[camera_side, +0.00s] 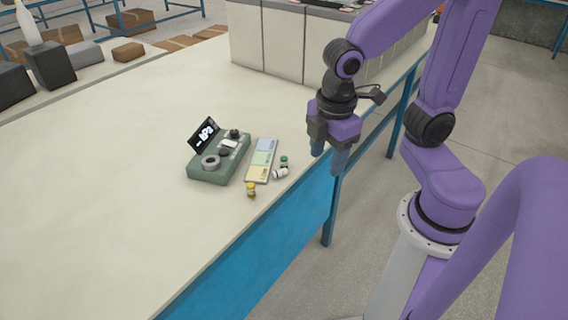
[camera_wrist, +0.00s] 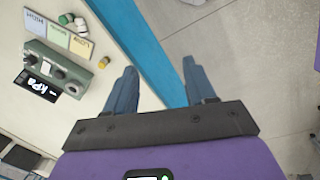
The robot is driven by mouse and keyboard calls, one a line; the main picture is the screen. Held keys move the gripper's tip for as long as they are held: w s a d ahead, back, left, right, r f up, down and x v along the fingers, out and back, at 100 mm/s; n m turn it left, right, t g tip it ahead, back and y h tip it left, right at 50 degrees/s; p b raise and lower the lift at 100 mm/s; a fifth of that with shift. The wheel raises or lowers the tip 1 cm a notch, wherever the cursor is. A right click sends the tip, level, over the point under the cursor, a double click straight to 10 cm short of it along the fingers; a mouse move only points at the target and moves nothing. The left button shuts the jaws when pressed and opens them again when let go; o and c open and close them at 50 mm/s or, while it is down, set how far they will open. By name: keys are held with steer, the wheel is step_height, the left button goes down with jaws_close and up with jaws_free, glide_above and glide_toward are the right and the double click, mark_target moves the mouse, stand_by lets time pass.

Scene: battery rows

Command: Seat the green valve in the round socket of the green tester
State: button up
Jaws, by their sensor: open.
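The green valve (camera_side: 284,160) is a small piece with a green top, standing on the table right of a coloured strip. In the wrist view it shows at the upper left (camera_wrist: 66,18). The green tester (camera_side: 232,165) sits left of the strip, with a tilted "kPa" display. Its round socket appears to be the grey ring (camera_side: 210,161) at its near end; the ring also shows in the wrist view (camera_wrist: 73,88). My gripper (camera_side: 329,156) is open and empty, pointing down around the table's right edge, to the right of the valve. Its two fingers are spread in the wrist view (camera_wrist: 159,67).
A white valve (camera_side: 280,173) lies close in front of the green one. The strip (camera_side: 262,160) has blue, green and yellow panels. The pale table (camera_side: 110,190) is mostly clear to the left.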

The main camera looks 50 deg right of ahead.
steer(key=w+d+f+n+h, duration=0.2)
steer(key=w+d+n, duration=0.1)
steer(key=w, duration=1)
steer(key=n+h, duration=0.2)
glide_toward(284, 157)
steer(key=shift+x, duration=4.3)
jaws_close()
